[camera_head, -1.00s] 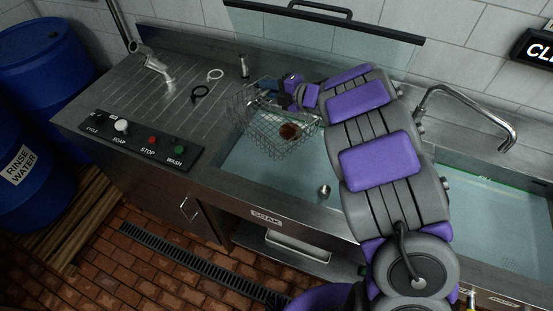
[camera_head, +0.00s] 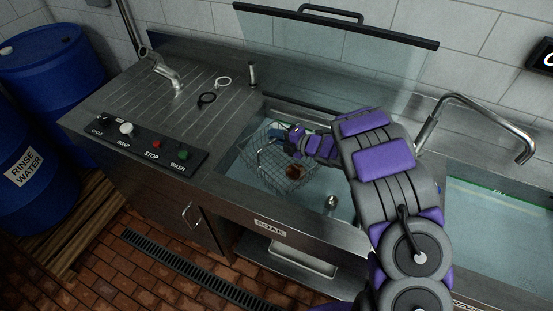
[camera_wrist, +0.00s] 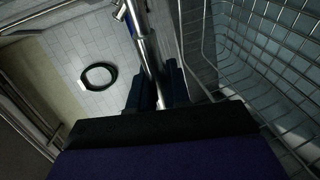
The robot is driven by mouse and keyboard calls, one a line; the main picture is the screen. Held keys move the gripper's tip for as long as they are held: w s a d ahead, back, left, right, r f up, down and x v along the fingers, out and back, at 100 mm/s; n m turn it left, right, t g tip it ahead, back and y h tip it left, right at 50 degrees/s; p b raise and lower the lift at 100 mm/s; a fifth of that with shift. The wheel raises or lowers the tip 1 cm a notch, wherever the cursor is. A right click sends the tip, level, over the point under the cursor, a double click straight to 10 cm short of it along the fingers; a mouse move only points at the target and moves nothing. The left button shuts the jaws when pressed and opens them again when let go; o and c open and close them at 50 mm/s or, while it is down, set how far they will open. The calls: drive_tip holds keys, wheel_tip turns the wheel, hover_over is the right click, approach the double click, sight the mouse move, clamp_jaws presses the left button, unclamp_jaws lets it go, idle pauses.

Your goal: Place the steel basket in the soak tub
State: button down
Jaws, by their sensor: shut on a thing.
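The steel basket (camera_head: 277,178) is a wire mesh basket holding a brown round item (camera_head: 294,171). It is inside the outline of the soak tub (camera_head: 236,174), at the tub's left part, low near the pale water. My gripper (camera_head: 272,141) reaches in from the right and is shut on the basket at its upper edge. In the wrist view, the basket's wire mesh (camera_wrist: 265,45) fills the right side, and a steel bar (camera_wrist: 150,50) runs between my gripper's dark fingers (camera_wrist: 155,88). Whether the basket touches the tub floor I cannot tell.
A metal cup-like item (camera_head: 331,203) is in the tub. A second basin (camera_head: 500,225) with a tap (camera_head: 490,110) is at the right.

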drive_tip(key=f+b, duration=0.1)
drive_tip(key=f, duration=0.5)
drive_tip(key=shift+a+f, duration=0.2)
drive_tip(key=shift+d+f+b, duration=0.1)
drive_tip(key=shift+f+b, duration=0.4)
drive_tip(key=shift+f, duration=1.6)
drive_tip(key=shift+r, duration=0.1)
drive_tip(key=c, duration=1.1)
unclamp_jaws()
drive_tip(key=p+v, duration=0.2)
drive_tip(key=v, duration=1)
drive_tip(key=shift+r, duration=0.1)
